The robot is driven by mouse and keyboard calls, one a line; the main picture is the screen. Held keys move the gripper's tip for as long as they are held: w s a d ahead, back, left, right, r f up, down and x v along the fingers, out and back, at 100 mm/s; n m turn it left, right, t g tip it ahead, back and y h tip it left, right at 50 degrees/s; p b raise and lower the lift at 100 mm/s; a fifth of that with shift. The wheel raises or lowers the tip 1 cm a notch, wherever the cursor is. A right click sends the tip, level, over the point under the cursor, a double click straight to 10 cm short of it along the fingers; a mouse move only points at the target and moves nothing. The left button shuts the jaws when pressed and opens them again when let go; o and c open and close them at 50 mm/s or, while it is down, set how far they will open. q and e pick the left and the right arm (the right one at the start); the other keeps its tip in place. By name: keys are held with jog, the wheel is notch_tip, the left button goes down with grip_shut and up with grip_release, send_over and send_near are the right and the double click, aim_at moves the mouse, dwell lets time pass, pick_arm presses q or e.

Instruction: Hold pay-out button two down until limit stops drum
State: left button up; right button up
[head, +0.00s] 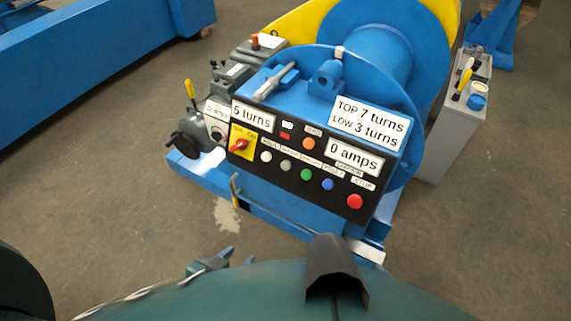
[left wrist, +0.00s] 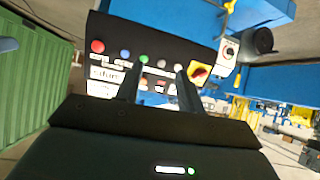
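The winch control panel (head: 300,184) carries a row of buttons: a white one (head: 266,157), a grey one (head: 285,163), a green one (head: 306,174), a blue one (head: 327,184) and a red one (head: 354,201). Their small labels are too blurred for me to tell which is pay-out button two. The turns display (head: 254,117) reads 5 turns; the amps display (head: 356,157) reads 0 amps. The blue drum (head: 382,50) stands behind. My left gripper (head: 239,253) is open and empty, short of the panel. In the left wrist view, its fingers (left wrist: 158,72) flank the grey button's direction. My right gripper is not in view.
A sign (head: 368,123) reads TOP 7 turns, LOW 3 turns. A red-on-yellow rotary switch (head: 240,144) sits at the panel's left end. A grey lever box (head: 455,125) stands right of the winch. A green ribbed container (left wrist: 35,90) shows in the left wrist view.

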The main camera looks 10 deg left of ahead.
pick_arm(q)
grip_shut()
dwell(0.4)
dwell(1.4)
